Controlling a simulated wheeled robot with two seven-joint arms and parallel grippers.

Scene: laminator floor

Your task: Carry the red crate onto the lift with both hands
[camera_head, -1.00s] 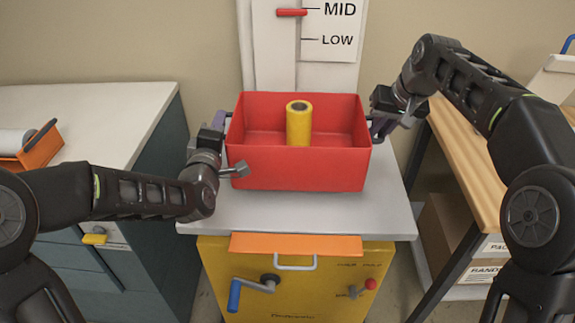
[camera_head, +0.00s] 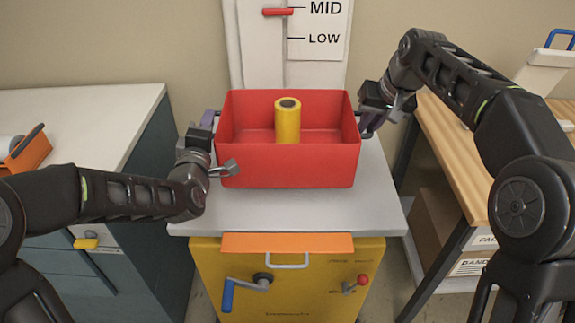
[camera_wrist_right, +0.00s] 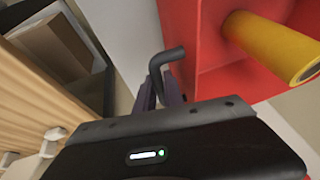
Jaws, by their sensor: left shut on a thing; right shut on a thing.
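The red crate (camera_head: 290,167) is an open box over the grey top (camera_head: 285,212) of the yellow lift (camera_head: 300,285). It looks level. I cannot tell whether its bottom touches that top. A yellow roll (camera_head: 288,125) stands upright inside. My left gripper (camera_head: 211,124) is shut on the crate's left handle, partly hidden by the wrist. My right gripper (camera_head: 369,121) is shut at the crate's right side. In the right wrist view, its purple fingers (camera_wrist_right: 161,92) close on a dark bent handle (camera_wrist_right: 165,59) beside the red wall.
A scale board (camera_head: 318,38) marked MID and LOW stands behind the crate, with a red pointer (camera_head: 277,12). A teal cabinet (camera_head: 140,185) is on the left. A wooden bench (camera_head: 455,150) with boxes below is on the right. The lift front has a blue-handled crank (camera_head: 245,287).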

